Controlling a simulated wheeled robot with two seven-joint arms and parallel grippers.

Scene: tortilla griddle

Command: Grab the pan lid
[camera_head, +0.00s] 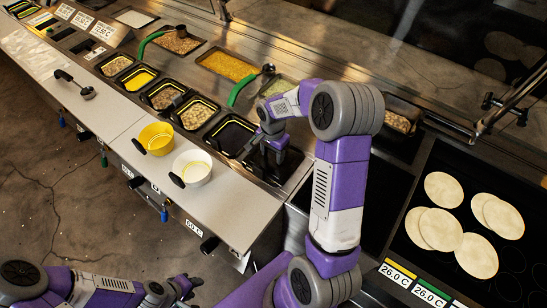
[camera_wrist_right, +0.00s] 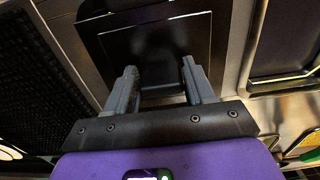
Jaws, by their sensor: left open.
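The pan lid is a dark, flat, square-cornered plate (camera_wrist_right: 115,38) in the right wrist view, with a dark block-like handle (camera_wrist_right: 160,88). The fingers of my right gripper (camera_wrist_right: 160,78) stand apart on either side of this handle; whether they press on it is unclear. In the head view my right gripper (camera_head: 268,148) reaches down over the dark area at the right end of the row of food pans, and hides much of the lid there. My left gripper (camera_head: 188,288) is open and empty at the bottom, in front of the counter, away from the lid.
A black pan (camera_head: 231,136) and several food pans line the counter left of my right gripper. A yellow pot (camera_head: 157,140) and a white pot (camera_head: 192,170) stand on the front ledge. A griddle (camera_head: 425,170) with several tortillas is at the right.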

